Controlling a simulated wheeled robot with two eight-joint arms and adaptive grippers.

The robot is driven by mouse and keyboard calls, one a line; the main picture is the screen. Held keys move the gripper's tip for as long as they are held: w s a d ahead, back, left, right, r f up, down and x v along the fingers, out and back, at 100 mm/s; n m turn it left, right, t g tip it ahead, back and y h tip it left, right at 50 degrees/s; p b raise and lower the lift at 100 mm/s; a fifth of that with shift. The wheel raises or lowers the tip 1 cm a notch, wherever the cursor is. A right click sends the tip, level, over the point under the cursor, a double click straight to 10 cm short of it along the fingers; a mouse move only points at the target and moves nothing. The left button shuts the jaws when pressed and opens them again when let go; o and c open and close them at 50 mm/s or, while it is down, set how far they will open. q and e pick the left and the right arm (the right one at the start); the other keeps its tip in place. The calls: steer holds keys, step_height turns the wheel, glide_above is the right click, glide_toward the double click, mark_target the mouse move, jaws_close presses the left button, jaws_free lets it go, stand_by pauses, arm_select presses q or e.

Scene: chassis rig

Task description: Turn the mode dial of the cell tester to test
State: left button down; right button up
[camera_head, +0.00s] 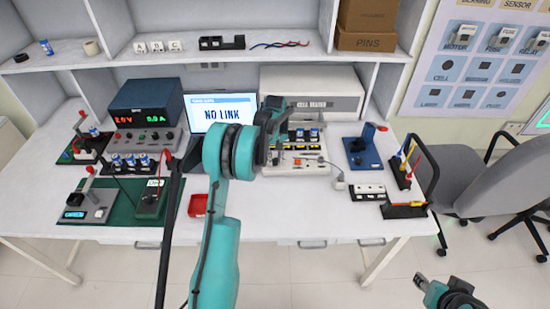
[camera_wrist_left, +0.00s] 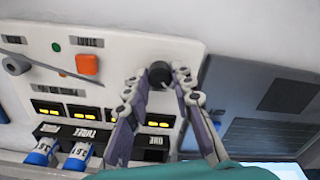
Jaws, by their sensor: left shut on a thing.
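The cell tester (camera_head: 300,167) is a white panel unit at the middle of the table, with an orange button, yellow-marked slots and blue cells. In the left wrist view its panel (camera_wrist_left: 115,62) fills the left half. The mode dial (camera_wrist_left: 159,73) is a small black knob there, and its pointer and markings cannot be read. My left gripper (camera_wrist_left: 159,82) has a fingertip on each side of the knob and is shut on it. In the head view my left gripper (camera_head: 276,156) hides the dial. My right gripper (camera_head: 428,287) is low at the right, away from the table, its jaws unclear.
A laptop (camera_head: 222,112) reading NO LINK stands left of the tester. A power supply (camera_head: 146,112), a red tray (camera_head: 198,205) and a blue fixture (camera_head: 362,152) stand around.

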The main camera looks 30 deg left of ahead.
mark_target(275, 160)
arm_select(q)
steer(key=m+p, duration=0.1)
steer(key=m, duration=0.3)
steer(key=shift+m, duration=0.3)
steer(key=m, duration=0.4)
steer(key=shift+m+p, duration=0.3)
stand_by(0.3)
steer(key=c, duration=1.3)
jaws_free()
step_height(275, 160, up, 12)
steer(key=shift+d, duration=0.1)
